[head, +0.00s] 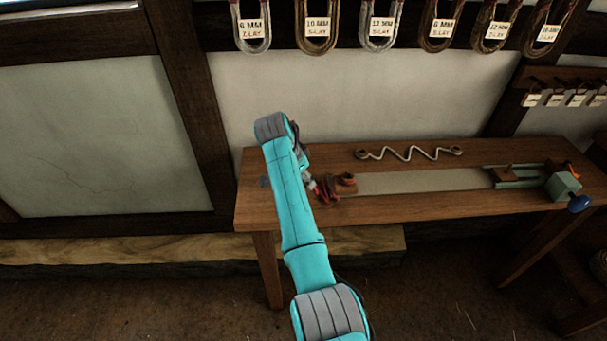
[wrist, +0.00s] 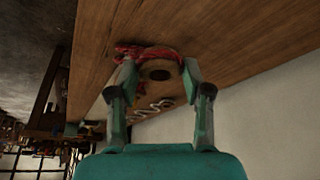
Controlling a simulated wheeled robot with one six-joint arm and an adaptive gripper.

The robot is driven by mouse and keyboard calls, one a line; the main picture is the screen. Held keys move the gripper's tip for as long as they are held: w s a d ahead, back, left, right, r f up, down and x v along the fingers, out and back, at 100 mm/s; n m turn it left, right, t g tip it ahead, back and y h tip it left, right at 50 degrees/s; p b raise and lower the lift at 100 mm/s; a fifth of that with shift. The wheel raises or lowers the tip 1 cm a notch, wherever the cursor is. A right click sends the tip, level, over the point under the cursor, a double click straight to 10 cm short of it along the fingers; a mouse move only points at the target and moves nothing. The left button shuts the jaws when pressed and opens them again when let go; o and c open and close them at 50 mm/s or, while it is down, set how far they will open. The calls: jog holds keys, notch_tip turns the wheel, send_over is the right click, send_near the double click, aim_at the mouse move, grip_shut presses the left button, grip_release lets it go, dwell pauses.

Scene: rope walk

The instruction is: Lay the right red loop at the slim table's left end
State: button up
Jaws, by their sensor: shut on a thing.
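A red loop (head: 325,190) shows at the slim table's (head: 440,210) left part, just right of my arm. In the wrist view the red loop (wrist: 148,53) crosses between my fingertips, close to the wooden top. My gripper (wrist: 160,68) is shut on it, its fingers standing apart on either side. In the head view my arm hides most of the gripper. I cannot tell whether the loop touches the table. The table's left end (head: 250,205) shows bare wood left of my arm.
A brown block (head: 346,185) with an orange-red piece on top stands right of the loop. A zigzag metal wire (head: 408,153) lies at the back. A greenish vise-like device (head: 562,185) stands at the right end. Labelled rope loops (head: 318,25) hang above.

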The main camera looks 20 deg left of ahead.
jog(key=shift+f, duration=2.85)
jog(key=o, duration=0.9)
jog(key=shift+r, duration=0.1)
jog(key=v, duration=1.1)
jog(key=shift+s+a+r, duration=0.1)
jog(key=shift+s+r, duration=0.05)
jog(key=shift+r, duration=0.2)
